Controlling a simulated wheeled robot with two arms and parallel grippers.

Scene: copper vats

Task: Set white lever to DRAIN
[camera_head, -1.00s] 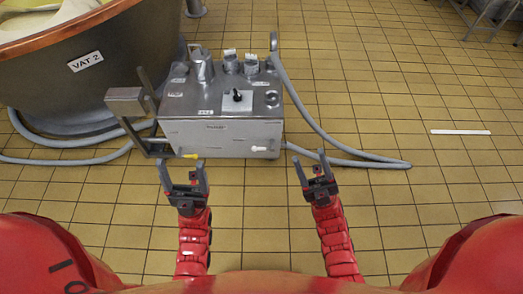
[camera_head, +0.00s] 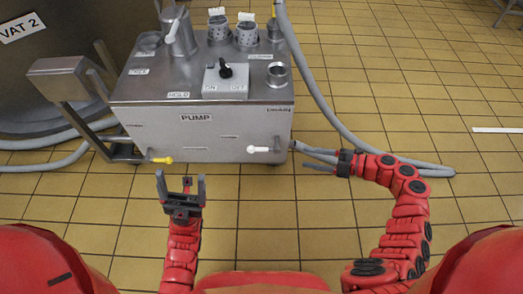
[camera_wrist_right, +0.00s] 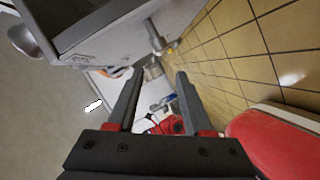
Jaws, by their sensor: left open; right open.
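The white lever (camera_head: 264,149) sticks out low on the right part of the steel pump box's front (camera_head: 205,140), lying roughly level with its tip to the left. Small labels near it are too small to read. My right gripper (camera_head: 318,158) is open and empty, just right of the lever and apart from it, fingers pointing left. In the right wrist view the open fingers (camera_wrist_right: 160,75) have a short greyish peg (camera_wrist_right: 156,38) beyond them; I cannot tell whether it is the lever. My left gripper (camera_head: 180,190) is open and empty, in front of the box, below a yellow lever (camera_head: 160,160).
A grey hose (camera_head: 350,135) curves down the box's right side and lies behind my right gripper. A bracket arm (camera_head: 75,95) stands at the box's left. The vat (camera_head: 40,70) is at the far left. Tiled floor (camera_head: 420,90) at right is mostly clear.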

